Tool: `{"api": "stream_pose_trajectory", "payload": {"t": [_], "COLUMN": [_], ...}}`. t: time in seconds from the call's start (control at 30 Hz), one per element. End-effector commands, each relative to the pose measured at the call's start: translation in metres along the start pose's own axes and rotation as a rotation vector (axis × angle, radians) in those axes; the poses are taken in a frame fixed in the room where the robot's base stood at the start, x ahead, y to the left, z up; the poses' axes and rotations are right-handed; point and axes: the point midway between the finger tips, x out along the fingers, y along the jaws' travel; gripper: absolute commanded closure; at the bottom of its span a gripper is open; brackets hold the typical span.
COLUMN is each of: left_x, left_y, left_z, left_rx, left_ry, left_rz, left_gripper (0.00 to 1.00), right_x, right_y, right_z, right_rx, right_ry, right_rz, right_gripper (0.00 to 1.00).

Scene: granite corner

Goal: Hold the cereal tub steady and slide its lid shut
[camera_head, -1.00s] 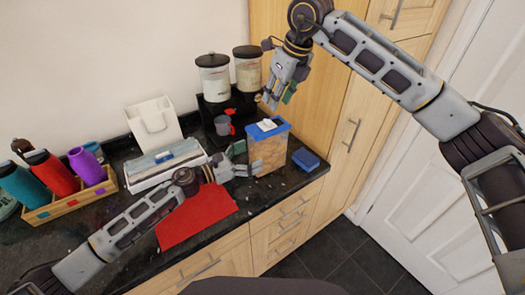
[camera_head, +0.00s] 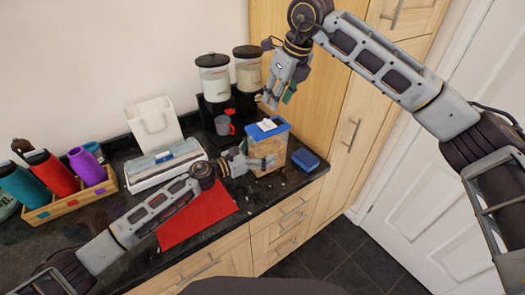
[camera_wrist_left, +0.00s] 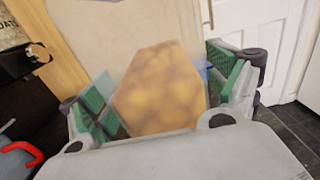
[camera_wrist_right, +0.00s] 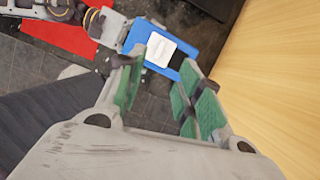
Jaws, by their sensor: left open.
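The cereal tub (camera_head: 277,148) stands upright near the counter's right end, clear-walled with golden cereal inside. Its blue top (camera_head: 283,127) carries a white lid piece (camera_wrist_right: 160,49), with a dark gap beside it in the right wrist view. My left gripper (camera_head: 264,163) is open at the tub's side. In the left wrist view its green-padded fingers (camera_wrist_left: 165,95) are on either side of the tub (camera_wrist_left: 160,90); contact is unclear. My right gripper (camera_head: 276,98) is open and empty, above the tub. Its spread fingers also show in the right wrist view (camera_wrist_right: 160,90).
A blue box (camera_head: 305,159) lies right of the tub. A dispenser stand (camera_head: 222,110) with two canisters and a grey cup (camera_head: 223,125) stands behind. A red mat (camera_head: 200,217), white tray (camera_head: 140,180) and bottle crate (camera_head: 70,203) are to the left. A tall wooden cabinet (camera_head: 325,110) rises close by on the right.

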Motion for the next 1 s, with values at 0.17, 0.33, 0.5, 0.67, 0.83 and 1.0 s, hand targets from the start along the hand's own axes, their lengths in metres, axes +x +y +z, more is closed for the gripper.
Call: {"api": "stream_pose_trajectory", "payload": {"t": [0.17,0.33,0.5,0.67,0.83,1.0], "left_x": [0.0,0.0,0.0,0.0,0.0,0.0], "left_y": [0.0,0.0,0.0,0.0,0.0,0.0], "left_z": [0.0,0.0,0.0,0.0,0.0,0.0], "left_rx": [0.0,0.0,0.0,0.0,0.0,0.0], "left_ry": [0.0,0.0,0.0,0.0,0.0,0.0], "left_rz": [0.0,0.0,0.0,0.0,0.0,0.0], "left_gripper": [0.31,0.53,0.74,0.74,0.74,0.74], "right_x": [0.0,0.0,0.0,-0.002,-0.015,-0.036], "right_y": [0.0,0.0,0.0,0.0,0.001,0.017], "right_z": [0.0,0.0,0.0,0.001,0.007,0.023], "right_rx": [0.0,0.0,0.0,-0.001,-0.01,-0.05], "right_ry": [0.0,0.0,0.0,-0.003,-0.02,-0.05], "right_rz": [0.0,0.0,0.0,-0.003,-0.017,-0.041], "right_gripper": [0.64,0.64,0.64,0.85,1.0,1.0]}}
